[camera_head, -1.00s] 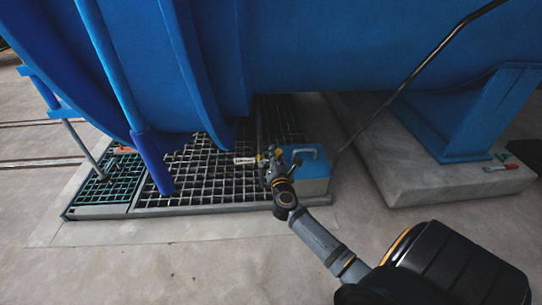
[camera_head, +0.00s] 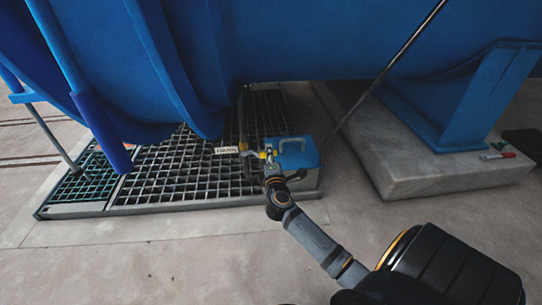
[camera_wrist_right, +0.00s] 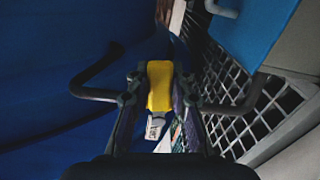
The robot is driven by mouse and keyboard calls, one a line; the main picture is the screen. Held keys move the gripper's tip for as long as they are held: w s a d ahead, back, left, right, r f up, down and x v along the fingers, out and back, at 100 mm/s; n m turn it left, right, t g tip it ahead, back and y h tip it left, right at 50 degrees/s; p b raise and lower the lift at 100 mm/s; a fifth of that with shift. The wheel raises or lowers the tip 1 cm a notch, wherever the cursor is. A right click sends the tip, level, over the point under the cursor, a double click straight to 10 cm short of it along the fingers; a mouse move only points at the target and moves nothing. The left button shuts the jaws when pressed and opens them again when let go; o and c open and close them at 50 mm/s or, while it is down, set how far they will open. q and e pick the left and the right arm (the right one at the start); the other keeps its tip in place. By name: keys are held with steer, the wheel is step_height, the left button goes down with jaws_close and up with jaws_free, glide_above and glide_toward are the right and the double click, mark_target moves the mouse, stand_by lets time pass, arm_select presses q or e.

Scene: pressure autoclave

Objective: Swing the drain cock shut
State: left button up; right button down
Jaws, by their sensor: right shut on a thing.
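The drain cock (camera_head: 243,147) sits under the blue vessel, on a thin pipe above the floor grating, beside a white tag (camera_head: 227,150). Its yellow lever grip (camera_wrist_right: 160,85) is between the fingers of my right gripper (camera_wrist_right: 158,98) in the right wrist view. In the head view my right gripper (camera_head: 268,165) is at the yellow grip, just left of a blue-lidded box. It is shut on the grip and hides part of it. The cock's body is small and partly hidden, so its exact angle cannot be told. My left gripper is not in view.
The blue-lidded box (camera_head: 298,158) stands close to the right of my gripper. The blue vessel (camera_head: 290,40) hangs low overhead, and a dark slanted rod (camera_head: 385,75) passes at right. Floor grating (camera_head: 180,180) lies below. A concrete plinth (camera_head: 430,178) stands at right.

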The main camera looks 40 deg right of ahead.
steer(key=shift+f+m+b, duration=0.75)
steer(key=shift+f+m, duration=0.05)
steer(key=shift+m, duration=0.1)
steer(key=c, duration=1.2)
jaws_free()
steer(key=shift+o, duration=0.2)
steer(key=shift+s, duration=0.15)
steer(key=v, duration=0.7)
steer(key=shift+s, duration=0.15)
